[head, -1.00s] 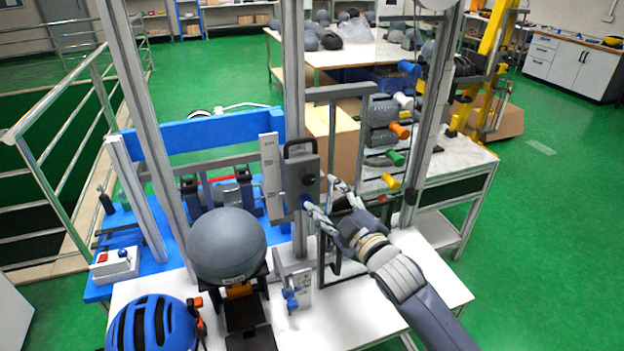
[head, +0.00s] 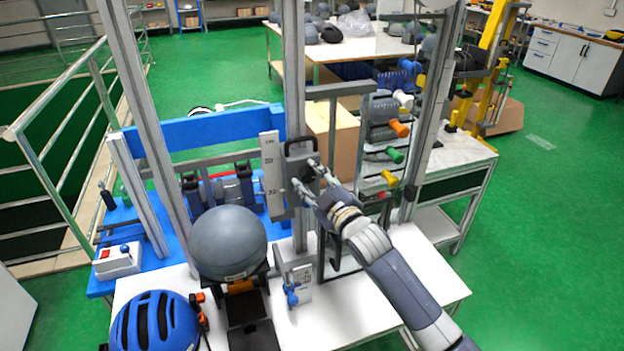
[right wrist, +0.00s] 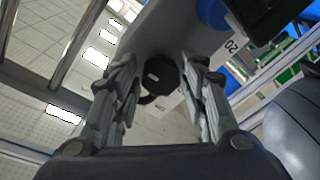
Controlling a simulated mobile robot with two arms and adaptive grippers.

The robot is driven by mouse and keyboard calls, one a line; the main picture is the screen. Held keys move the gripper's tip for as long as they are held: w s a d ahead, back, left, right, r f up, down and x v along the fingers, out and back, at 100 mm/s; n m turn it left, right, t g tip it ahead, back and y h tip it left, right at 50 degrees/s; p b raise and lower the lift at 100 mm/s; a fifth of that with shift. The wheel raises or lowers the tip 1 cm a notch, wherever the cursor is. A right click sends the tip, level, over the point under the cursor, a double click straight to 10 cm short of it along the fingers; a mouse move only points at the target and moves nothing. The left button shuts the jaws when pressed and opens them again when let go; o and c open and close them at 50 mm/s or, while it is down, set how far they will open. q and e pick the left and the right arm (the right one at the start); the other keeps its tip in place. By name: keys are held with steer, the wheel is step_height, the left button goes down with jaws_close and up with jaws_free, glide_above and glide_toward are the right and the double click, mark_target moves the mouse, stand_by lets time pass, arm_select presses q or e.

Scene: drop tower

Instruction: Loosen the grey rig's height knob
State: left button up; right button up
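The grey rig's carriage (head: 296,150) is a grey block with a dark handle on top, on an upright post beside a white scale (head: 271,165). Its black knob (right wrist: 161,74) shows in the right wrist view, between my two fingers. My right gripper (head: 306,174) is open in front of the carriage, with the fingertips spread to either side of the knob. I cannot tell whether either finger touches it. A blue round part (right wrist: 213,12) shows on the carriage in the right wrist view. My left gripper is not in view.
A grey ball-like headform (head: 228,243) and a blue helmet (head: 155,325) are at the left on the white table (head: 400,262). A small blue-handled clamp (head: 292,293) stands below the carriage. A rack with coloured handles (head: 383,130) is close behind on the right.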

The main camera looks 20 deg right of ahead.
steer(key=c, duration=0.4)
steer(key=shift+m, duration=0.3)
steer(key=m, duration=0.3)
steer(key=shift+f+m+t, duration=0.1)
steer(key=shift+m+t, duration=0.2)
steer(key=m, duration=0.5)
steer(key=shift+a+t+h, duration=0.1)
steer(key=shift+t+h, duration=0.2)
steer(key=m+p, duration=0.1)
steer(key=m, duration=0.4)
steer(key=shift+t+h, duration=0.3)
steer(key=shift+h, duration=0.1)
steer(key=shift+a+m+h+p, duration=0.15)
steer(key=shift+m+h+p, duration=0.4)
steer(key=shift+m, duration=2.15)
steer(key=o, duration=1.1)
steer(key=shift+f, duration=0.1)
steer(key=shift+c, duration=0.2)
